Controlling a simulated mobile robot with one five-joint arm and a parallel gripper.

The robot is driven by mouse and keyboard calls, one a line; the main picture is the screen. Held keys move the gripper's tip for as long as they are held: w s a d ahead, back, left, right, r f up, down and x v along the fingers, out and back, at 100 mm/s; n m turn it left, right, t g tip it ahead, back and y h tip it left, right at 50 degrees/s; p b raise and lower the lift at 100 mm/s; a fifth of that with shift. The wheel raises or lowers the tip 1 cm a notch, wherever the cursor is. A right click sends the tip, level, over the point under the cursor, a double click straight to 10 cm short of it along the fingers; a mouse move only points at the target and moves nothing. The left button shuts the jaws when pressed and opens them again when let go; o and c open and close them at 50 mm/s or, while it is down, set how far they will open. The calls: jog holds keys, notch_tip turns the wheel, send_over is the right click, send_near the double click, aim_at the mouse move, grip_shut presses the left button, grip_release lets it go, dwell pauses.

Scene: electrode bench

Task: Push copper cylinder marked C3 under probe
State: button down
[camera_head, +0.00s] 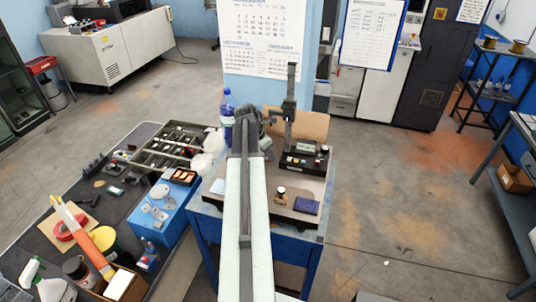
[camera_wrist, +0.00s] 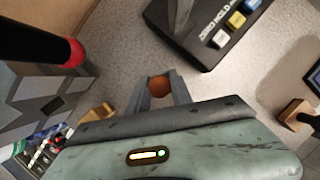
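In the wrist view a round copper-coloured piece (camera_wrist: 159,86) sits between the two fingers of my gripper (camera_wrist: 158,84). It looks like the top of the copper cylinder, but no C3 mark is legible. The fingers stand on either side of it; whether they press on it I cannot tell. The cylinder is hidden behind my arm in the head view. The probe stand has a dark upright column (camera_head: 290,105) and a black base with a display (camera_head: 303,160). That base, with yellow, blue and white buttons, shows at the wrist view's top right (camera_wrist: 210,30). The probe tip is not clear.
A black rod with a red ring (camera_wrist: 72,50) is close at upper left. A wooden-based piece with a dark knob (camera_wrist: 297,115) and a dark blue pad (camera_head: 306,206) lie on the right. A bottle (camera_head: 227,115) stands left of my arm. Bare bench top shows before the base.

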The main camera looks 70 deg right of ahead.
jog(key=shift+w+d+r, duration=0.1)
jog(key=shift+d, duration=1.45)
jog(key=c, duration=1.1)
grip_release()
jog(key=shift+o, duration=0.2)
jog(key=p+v, duration=0.7)
jog(key=shift+a+r, duration=0.2)
jog(key=shift+r, duration=0.1)
jog(key=shift+w, duration=0.1)
